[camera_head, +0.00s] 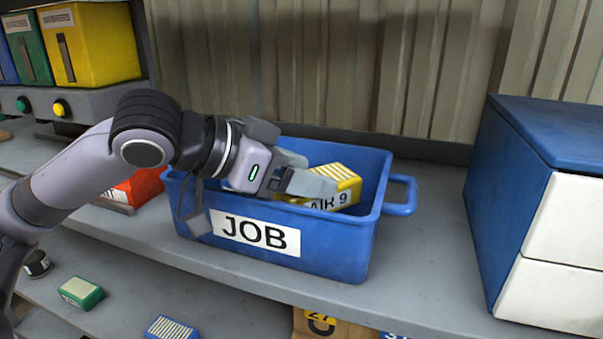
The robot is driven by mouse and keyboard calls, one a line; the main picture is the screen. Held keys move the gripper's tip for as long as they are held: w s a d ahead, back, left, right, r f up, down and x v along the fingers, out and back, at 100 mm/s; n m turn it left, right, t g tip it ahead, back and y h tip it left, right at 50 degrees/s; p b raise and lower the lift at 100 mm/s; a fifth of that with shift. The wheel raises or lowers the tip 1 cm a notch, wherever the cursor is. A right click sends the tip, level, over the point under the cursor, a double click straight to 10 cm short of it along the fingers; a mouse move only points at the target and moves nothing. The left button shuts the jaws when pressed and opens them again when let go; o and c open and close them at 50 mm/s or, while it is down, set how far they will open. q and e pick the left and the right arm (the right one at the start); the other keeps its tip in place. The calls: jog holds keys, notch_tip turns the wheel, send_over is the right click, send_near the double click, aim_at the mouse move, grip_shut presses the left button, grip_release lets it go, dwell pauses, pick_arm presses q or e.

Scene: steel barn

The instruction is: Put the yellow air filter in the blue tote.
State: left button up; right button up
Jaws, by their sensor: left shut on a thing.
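The blue tote (330,250) stands on the grey shelf, with a white JOB label on its front and a handle at its right end. The yellow air filter (343,185), with a white striped top and a label reading AIR 9, is inside the tote's opening, tilted. My left gripper (318,186) reaches in over the tote's left part and is shut on the filter's left side. The gripper hides part of the filter, and the front wall hides its lower edge, so I cannot tell whether it touches the tote floor. My right gripper is not in view.
A blue cabinet with white drawers (560,225) stands at the right. A red box (138,188) is left of the tote. Yellow and green binders (88,45) stand at upper left. A green filter (81,292) and a blue filter (172,328) lie lower down. The shelf right of the tote is clear.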

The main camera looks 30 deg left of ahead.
pick_arm(q)
jog(key=shift+s+d+f, duration=0.1)
jog(key=shift+s+f, duration=0.05)
jog(key=shift+f, duration=0.6)
jog(key=o, duration=1.1)
jog(key=shift+d+f+g, duration=0.1)
jog(key=shift+g, duration=0.2)
jog(key=shift+r+p, duration=0.35)
jog(key=shift+r, duration=0.3)
jog(key=shift+s+a, duration=0.15)
jog(key=shift+a, duration=0.15)
jog(key=b+v, duration=0.3)
jog(key=v, duration=0.2)
jog(key=b+v, duration=0.3)
jog(key=v, duration=0.3)
jog(key=shift+s+r, duration=0.2)
jog(key=shift+r, duration=0.2)
